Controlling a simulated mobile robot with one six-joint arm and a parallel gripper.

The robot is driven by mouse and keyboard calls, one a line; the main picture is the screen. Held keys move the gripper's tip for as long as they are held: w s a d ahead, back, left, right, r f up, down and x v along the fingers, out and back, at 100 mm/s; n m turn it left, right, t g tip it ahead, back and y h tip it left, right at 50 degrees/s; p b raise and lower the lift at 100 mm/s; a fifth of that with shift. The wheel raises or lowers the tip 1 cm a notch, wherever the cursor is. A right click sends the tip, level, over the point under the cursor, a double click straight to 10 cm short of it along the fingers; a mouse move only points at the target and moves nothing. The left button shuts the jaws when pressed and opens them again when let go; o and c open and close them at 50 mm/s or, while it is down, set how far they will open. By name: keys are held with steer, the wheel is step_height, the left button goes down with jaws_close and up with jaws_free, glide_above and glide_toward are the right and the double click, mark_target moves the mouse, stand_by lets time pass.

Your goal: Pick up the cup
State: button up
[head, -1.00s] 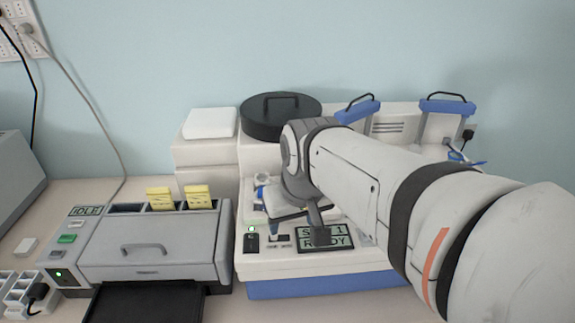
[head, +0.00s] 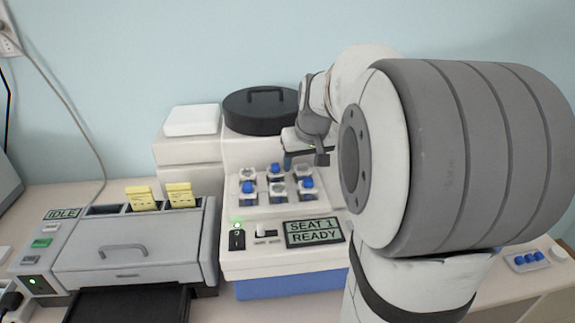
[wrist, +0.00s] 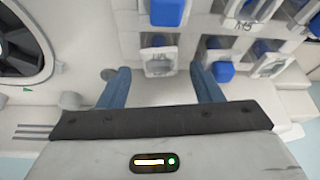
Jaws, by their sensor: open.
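Several small cups stand in two rows on the white machine's raised deck (head: 262,208). Some have blue tops, such as the front-left cup (head: 248,190) and the front-right cup (head: 306,186); others look pale on top. Which cup the task means cannot be told. My gripper (head: 288,160) is at the back right of the cups, partly hidden by my arm. In the wrist view my gripper (wrist: 158,74) has its blue fingers spread, with nothing held. A clear cup (wrist: 158,64) shows between and beyond the fingertips. Another blue-topped cup (wrist: 219,72) is beside the right finger.
The machine's display (head: 314,232) reads "SEAT 1 READY". A black round lid (head: 260,112) stands behind the cups. A grey slide unit (head: 130,250) with yellow tabs is at left. A small tray of blue items (head: 528,261) lies far right. My arm blocks the right side.

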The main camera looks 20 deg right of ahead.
steer(key=shift+w+f, duration=0.2)
steer(key=shift+f, duration=0.35)
steer(key=shift+c, duration=0.6)
steer(key=c, duration=0.9)
